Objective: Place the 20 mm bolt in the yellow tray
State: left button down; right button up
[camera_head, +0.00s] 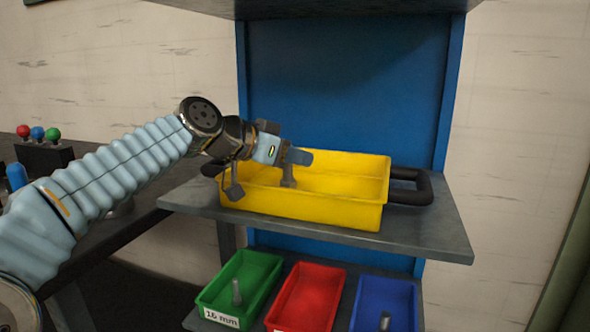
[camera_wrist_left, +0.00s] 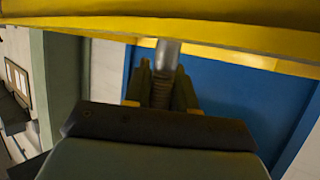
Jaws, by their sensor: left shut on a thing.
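The yellow tray (camera_head: 320,208) with black handles stands on the upper grey shelf. My left gripper (camera_head: 298,157) is above the left part of the tray, shut on a grey metal bolt (camera_head: 288,178). No size marking is visible on the bolt. My right gripper is not in view.
Below on a lower shelf are a green bin (camera_head: 213,298) with a label and an upright bolt (camera_head: 237,292), an apparently empty red bin (camera_head: 308,295), and a blue bin (camera_head: 390,290) with a bolt. A dark table with coloured knobs (camera_head: 38,133) is at left.

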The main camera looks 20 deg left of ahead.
pick_arm(q)
jog(key=shift+s+f, duration=0.15)
jog(key=shift+f, duration=1.05)
jog(key=shift+f+b, duration=0.15)
jog(key=shift+b, duration=0.15)
jog(key=c, duration=0.9)
grip_release()
jog(key=shift+r+p, duration=0.25)
jog(key=shift+p, duration=0.05)
jog(key=shift+b+v, duration=1.45)
jog(key=shift+v, duration=4.5)
jog(key=shift+f, duration=0.15)
